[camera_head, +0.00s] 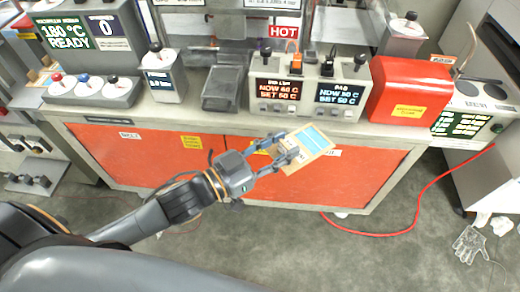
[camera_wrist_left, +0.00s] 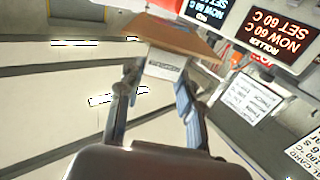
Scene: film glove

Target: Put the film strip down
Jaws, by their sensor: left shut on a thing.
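My left gripper (camera_head: 284,150) reaches in front of the bench and is shut on the film strip (camera_head: 314,140). The strip shows as a flat tan piece with a pale blue striped panel, held tilted in front of the bench's front edge, apart from the bench top as far as I can tell. In the left wrist view, the gripper (camera_wrist_left: 158,80) has its two fingers on either side of a small white labelled block under a brown, slanted piece (camera_wrist_left: 178,34). The right gripper is not in view.
The bench (camera_head: 225,120) carries a grey tray (camera_head: 224,88), a control box with two displays (camera_head: 305,90) and a red box (camera_head: 410,90). Orange-red doors (camera_head: 330,180) are below. A red cable (camera_head: 400,232) and a clear glove (camera_head: 469,243) lie on the floor.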

